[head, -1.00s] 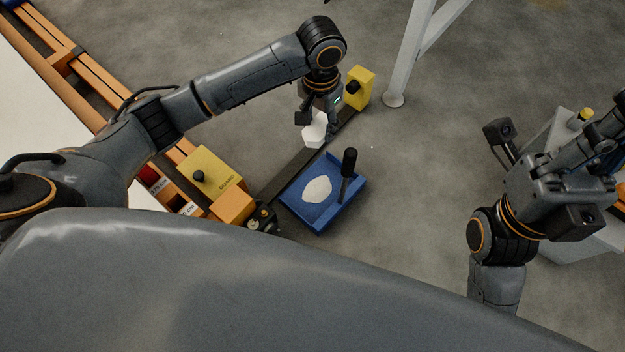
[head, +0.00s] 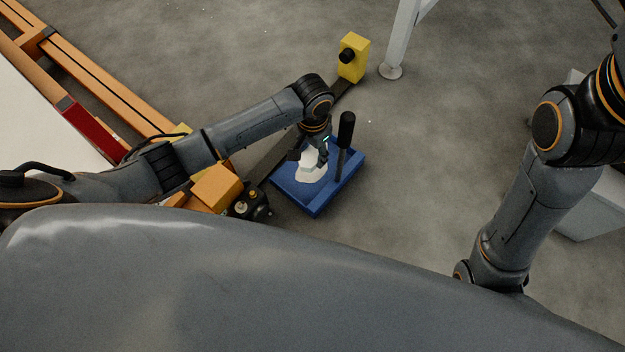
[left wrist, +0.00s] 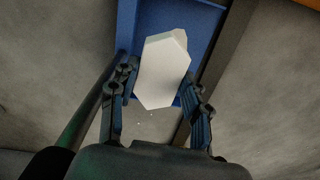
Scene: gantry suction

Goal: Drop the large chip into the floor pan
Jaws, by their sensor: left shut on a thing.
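The large chip (head: 313,157) is a white, angular slab. My left gripper (head: 318,157) is shut on it, over the blue floor pan (head: 318,207). In the left wrist view the chip (left wrist: 163,72) sits between the two fingers, with the blue pan (left wrist: 205,22) behind it. A flat whitish patch (head: 306,177) lies on the pan's floor under the chip. I cannot tell how much gap is between chip and pan. My right gripper is out of view.
A black-handled tool (head: 346,130) stands upright at the pan's right side. A dark rail (head: 275,155) runs beside the pan to a yellow block (head: 353,58). An orange block (head: 217,187) stands left. A white post (head: 398,45) is behind. Floor right of the pan is clear.

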